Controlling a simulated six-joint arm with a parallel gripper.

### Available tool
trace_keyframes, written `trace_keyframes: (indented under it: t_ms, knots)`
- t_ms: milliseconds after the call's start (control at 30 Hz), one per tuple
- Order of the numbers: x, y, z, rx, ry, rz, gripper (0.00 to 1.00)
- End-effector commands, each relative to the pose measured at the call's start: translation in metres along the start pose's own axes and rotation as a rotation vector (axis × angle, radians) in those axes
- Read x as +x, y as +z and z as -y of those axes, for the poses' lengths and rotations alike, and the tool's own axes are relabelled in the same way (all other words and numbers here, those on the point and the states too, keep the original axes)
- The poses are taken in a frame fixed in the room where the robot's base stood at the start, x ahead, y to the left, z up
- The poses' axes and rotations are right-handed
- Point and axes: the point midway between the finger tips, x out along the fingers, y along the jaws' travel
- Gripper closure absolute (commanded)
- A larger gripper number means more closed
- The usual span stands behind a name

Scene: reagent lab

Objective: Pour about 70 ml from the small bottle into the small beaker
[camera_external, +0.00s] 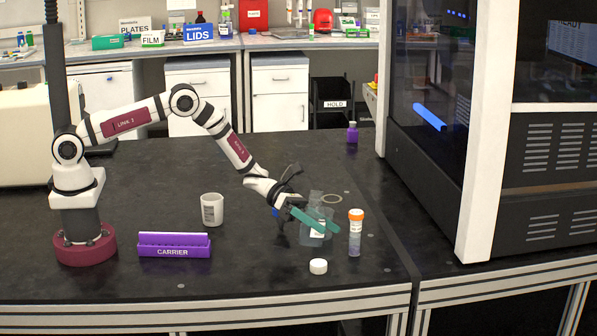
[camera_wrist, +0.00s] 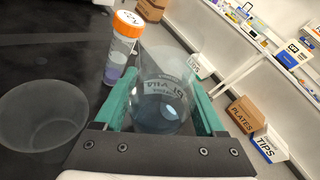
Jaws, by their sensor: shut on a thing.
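My gripper (camera_external: 313,221) has its teal fingers shut on a clear vessel, which I take for the small bottle (camera_wrist: 163,85). In the wrist view it stands between the fingers, with printed lettering and bluish liquid at its lower end. Its exact tilt is hard to tell. A clear, wide-mouthed vessel, apparently the small beaker (camera_wrist: 42,117), stands on the bench to the left of the fingers in the wrist view. It looks empty there. In the external view the clear glass overlaps behind the fingers, so the gap between bottle and beaker is unclear.
An orange-capped tube (camera_external: 355,232) stands close to the right of my gripper. A white cap (camera_external: 318,266) lies in front. A white cup (camera_external: 212,210) and a purple carrier (camera_external: 174,245) are to the left. A purple bottle (camera_external: 352,133) stands at the back.

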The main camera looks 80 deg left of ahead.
Motion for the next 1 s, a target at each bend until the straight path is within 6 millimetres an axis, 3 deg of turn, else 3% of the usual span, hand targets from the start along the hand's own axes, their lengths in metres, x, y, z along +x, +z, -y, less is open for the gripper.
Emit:
trace_keyframes:
  t_ms: [233,467,633,1000]
  knots:
    - [-0.007,0.019,0.004,-0.08,-0.034,0.025,0.95]
    - [-0.01,0.022,-0.002,-0.233,-0.098,0.068,0.95]
    - [-0.013,0.033,0.005,-0.349,-0.146,0.101,0.95]
    - [-0.009,0.029,0.011,-0.59,-0.246,0.171,0.95]
